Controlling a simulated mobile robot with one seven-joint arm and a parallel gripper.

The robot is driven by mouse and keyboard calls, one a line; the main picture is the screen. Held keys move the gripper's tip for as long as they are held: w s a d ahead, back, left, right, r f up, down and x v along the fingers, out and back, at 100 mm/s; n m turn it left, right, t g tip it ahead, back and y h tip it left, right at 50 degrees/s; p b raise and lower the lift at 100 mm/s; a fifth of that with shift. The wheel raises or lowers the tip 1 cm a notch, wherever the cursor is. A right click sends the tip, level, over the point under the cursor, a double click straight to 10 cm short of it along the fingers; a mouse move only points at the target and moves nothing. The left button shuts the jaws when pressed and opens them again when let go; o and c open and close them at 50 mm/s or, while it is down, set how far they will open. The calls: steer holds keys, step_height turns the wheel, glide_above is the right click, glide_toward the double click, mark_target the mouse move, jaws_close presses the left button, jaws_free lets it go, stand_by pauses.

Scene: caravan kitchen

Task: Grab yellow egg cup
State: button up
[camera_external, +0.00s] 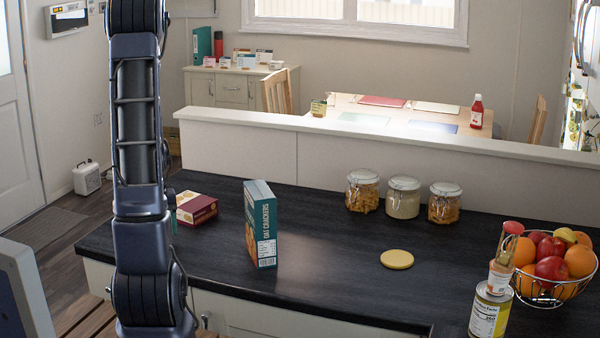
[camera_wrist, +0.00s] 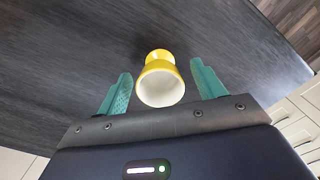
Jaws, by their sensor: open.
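The yellow egg cup (camera_wrist: 158,66) shows in the wrist view on the dark worktop, its white inside facing the camera. My gripper (camera_wrist: 161,70) is open, with one teal finger on each side of the cup. A gap shows between each finger and the cup, and nothing is held. I cannot tell whether the cup is upright or tilted. In the external view I do not see the cup; my arm covers that part of the worktop.
A round yellow disc (camera_external: 397,259), several jars (camera_external: 404,198), a can (camera_external: 489,312) and a fruit bowl (camera_external: 545,290) are further right. The worktop's middle is mostly clear.

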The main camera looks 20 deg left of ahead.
steer(key=shift+f, duration=0.55)
steer(key=shift+c, duration=0.3)
steer(key=c, duration=1)
